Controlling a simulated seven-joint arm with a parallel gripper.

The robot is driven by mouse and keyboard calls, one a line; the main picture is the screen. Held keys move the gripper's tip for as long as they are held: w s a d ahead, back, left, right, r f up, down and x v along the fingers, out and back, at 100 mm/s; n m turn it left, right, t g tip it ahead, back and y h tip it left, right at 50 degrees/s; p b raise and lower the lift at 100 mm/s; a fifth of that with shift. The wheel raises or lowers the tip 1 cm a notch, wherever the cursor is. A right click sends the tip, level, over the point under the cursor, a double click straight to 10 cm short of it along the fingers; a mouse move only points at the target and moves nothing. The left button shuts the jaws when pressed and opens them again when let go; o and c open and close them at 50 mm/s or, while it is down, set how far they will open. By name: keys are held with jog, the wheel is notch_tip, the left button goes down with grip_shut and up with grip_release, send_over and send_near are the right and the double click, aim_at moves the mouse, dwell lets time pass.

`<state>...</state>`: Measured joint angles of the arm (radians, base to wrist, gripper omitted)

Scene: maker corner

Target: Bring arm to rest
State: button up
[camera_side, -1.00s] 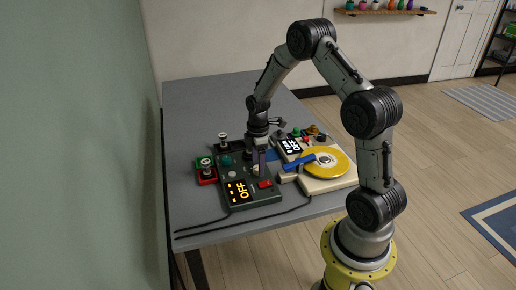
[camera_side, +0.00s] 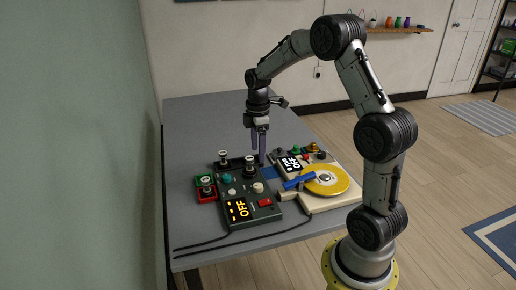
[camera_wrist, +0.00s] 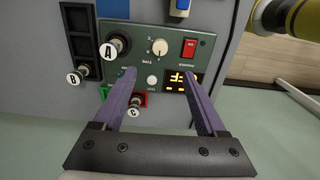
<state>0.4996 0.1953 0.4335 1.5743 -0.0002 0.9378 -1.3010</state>
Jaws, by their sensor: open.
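My gripper (camera_side: 259,146) is raised above the back of the dark green control box (camera_side: 262,213) and holds nothing. In the wrist view its two purple fingers (camera_wrist: 162,77) stand wide apart, with the panel of the box (camera_wrist: 195,50) beyond them. The box has an amber display reading OFF (camera_side: 237,210), a red switch (camera_side: 265,202) and a pale dial (camera_side: 258,187). A knob marked A (camera_wrist: 115,46) stands on the box. The arm is bent in a high arch over the table.
A cream unit with a yellow disc (camera_side: 326,181), a blue bar (camera_side: 299,182) and a small screen (camera_side: 290,164) stands right of the box. Green and red trays (camera_side: 207,197) lie left. A dark rack holds knob B (camera_wrist: 74,78). The grey table (camera_side: 205,123) is clear at the back.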

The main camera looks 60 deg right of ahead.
jog(key=s+a+r+n+t, duration=0.1)
jog(key=s+a+r+t, duration=0.35)
jog(key=a+r, duration=1.05)
jog(key=s+a+f+m, duration=0.1)
jog(key=s+a+m, duration=0.1)
jog(key=s+m, duration=0.3)
jog(key=s+a+f+m+t, duration=0.1)
jog(key=s+a+m, duration=0.2)
jog(key=s, duration=0.8)
jog(key=shift+f+m, duration=0.15)
jog(key=shift+m, duration=0.95)
